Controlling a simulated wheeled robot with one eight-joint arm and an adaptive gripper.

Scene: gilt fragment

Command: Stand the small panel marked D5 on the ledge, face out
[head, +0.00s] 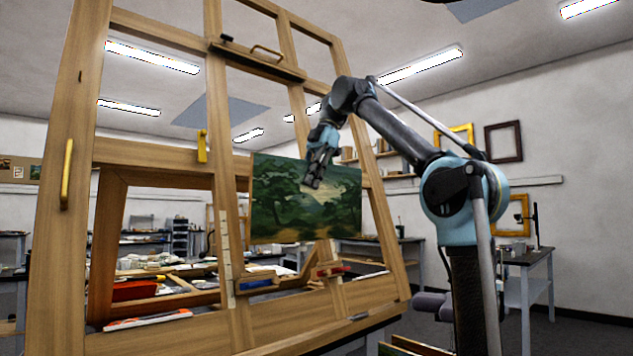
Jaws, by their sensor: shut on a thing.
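A small panel (282,208) painted with a green landscape of trees is in my gripper (315,182) in the head view. My gripper is shut on its upper edge, right of the middle, and covers part of the picture. The panel hangs about upright, painted face towards the camera. No D5 mark can be made out. Behind it stands a large wooden easel (78,190). A ledge (365,323) runs along the easel's bottom, below the panel. The panel's lower edge is well above that ledge, with open space between.
A blue-marked wooden block (258,283) and a red clamp-like piece (330,272) sit on the easel's uprights below the panel. An orange-and-white tool (148,320) lies on the lower left rail. Framed pieces (412,347) stand at bottom right. Workbenches fill the background.

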